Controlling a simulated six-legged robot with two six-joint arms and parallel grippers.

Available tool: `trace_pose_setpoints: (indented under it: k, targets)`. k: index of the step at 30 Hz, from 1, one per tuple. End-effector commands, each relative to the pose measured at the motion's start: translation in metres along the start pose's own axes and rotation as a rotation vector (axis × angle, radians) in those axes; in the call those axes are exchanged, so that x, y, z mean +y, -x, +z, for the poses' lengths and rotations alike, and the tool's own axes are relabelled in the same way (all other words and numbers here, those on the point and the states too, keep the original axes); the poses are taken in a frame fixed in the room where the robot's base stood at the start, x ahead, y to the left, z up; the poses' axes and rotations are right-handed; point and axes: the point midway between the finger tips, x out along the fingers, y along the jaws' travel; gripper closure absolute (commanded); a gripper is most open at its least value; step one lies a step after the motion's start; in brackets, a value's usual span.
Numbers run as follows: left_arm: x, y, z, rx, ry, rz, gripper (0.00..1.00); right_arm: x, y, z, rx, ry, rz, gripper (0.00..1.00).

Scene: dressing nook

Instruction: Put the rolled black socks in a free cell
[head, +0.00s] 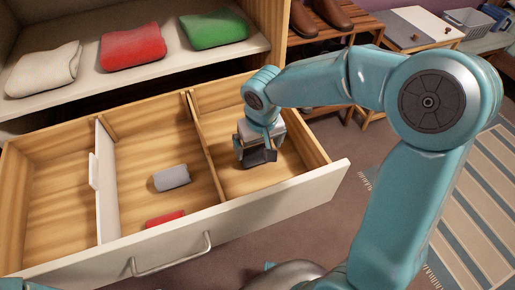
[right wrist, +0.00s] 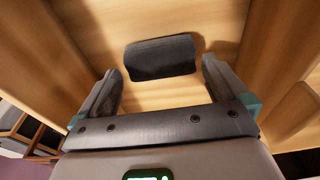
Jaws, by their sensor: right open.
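The rolled black socks (right wrist: 160,57) lie on the wooden floor of a drawer cell in the right wrist view, just beyond and between my fingertips. My right gripper (head: 258,153) points down inside the right cell of the open drawer (head: 255,208). Its fingers are apart, one on each side of the socks in the right wrist view (right wrist: 160,80), with a gap to both. In the head view the gripper mostly hides the socks. The middle cell holds a grey roll (head: 171,178) and a red roll (head: 165,218). The left cell (head: 60,205) looks empty. My left gripper does not show.
A white divider (head: 106,185) and a wooden divider (head: 207,150) separate the cells. The shelf above the drawer (head: 85,88) carries folded white (head: 44,68), red (head: 132,46) and green (head: 213,29) clothes. A shoe rack (head: 360,20) stands behind, and a striped rug (head: 480,210) lies at right.

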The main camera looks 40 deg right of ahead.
Motion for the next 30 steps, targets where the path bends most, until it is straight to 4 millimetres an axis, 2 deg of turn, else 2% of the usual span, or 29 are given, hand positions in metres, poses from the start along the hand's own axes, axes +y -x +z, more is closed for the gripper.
trace_pose_setpoints:
  k: [1, 6, 12, 30]
  targets:
    - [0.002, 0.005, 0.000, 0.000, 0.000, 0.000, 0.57, 0.000, 0.017, -0.002, 0.006, 0.000, -0.002, 0.00]
    - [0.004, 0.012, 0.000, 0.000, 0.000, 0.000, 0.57, -0.001, 0.054, -0.001, 0.005, 0.000, -0.002, 0.00]
    - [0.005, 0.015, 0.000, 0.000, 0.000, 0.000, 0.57, 0.000, 0.078, 0.000, 0.002, 0.000, -0.001, 0.00]
    - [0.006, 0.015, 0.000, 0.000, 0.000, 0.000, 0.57, 0.000, 0.082, 0.000, 0.000, 0.000, -0.001, 0.00]
